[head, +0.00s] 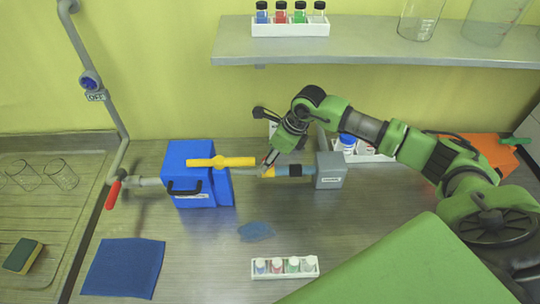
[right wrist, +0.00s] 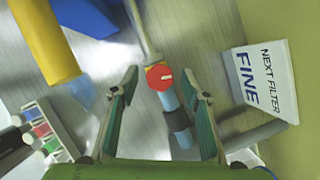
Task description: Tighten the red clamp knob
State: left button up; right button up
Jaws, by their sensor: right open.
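The red clamp knob (right wrist: 160,77) is a red, faceted disc with a white mark, at the end of a blue tube with a black band (right wrist: 179,120) in the right wrist view. My right gripper (right wrist: 162,74) is open, with one green-padded finger on each side of the knob. Gaps show between knob and fingers in that view; I cannot tell how far the knob lies beyond the fingertips. In the head view my right gripper (head: 267,163) points down over the pipe and largely hides the knob. My left gripper is not in view.
A blue box (head: 188,155) with a yellow bar (head: 222,162) stands left of the knob, a grey box (head: 330,170) right. A white sign (right wrist: 262,82) reads "NEXT FILTER FINE". A blue puddle (head: 256,231), vial rack (head: 285,275) and blue cloth (head: 123,267) lie in front.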

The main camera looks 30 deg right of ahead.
jog(key=c, duration=1.1)
jog(key=m+b, duration=0.1)
jog(key=m+t+h+b, duration=0.1)
jog(key=m+b, duration=0.1)
jog(key=shift+a+f+m, duration=0.15)
jog(key=shift+m, duration=0.15)
jog(key=m+h+b, duration=0.2)
jog(key=m+b, duration=0.3)
jog(key=shift+a, duration=0.2)
jog(key=m+h+b, duration=0.1)
jog(key=m+b, duration=0.2)
jog(key=m, duration=0.1)
jog(key=shift+a+h, duration=0.1)
jog(key=shift+h, duration=0.2)
jog(key=shift+w+r+m+g+h+b, duration=0.15)
jog(key=shift+m+g+h+b, duration=0.1)
jog(key=shift+m+b, duration=0.4)
jog(key=shift+s+r+m+g+h+b, duration=0.15)
jog(key=shift+m+h+b, duration=0.15)
jog(key=shift+m, duration=0.55)
jog(key=shift+w, duration=0.1)
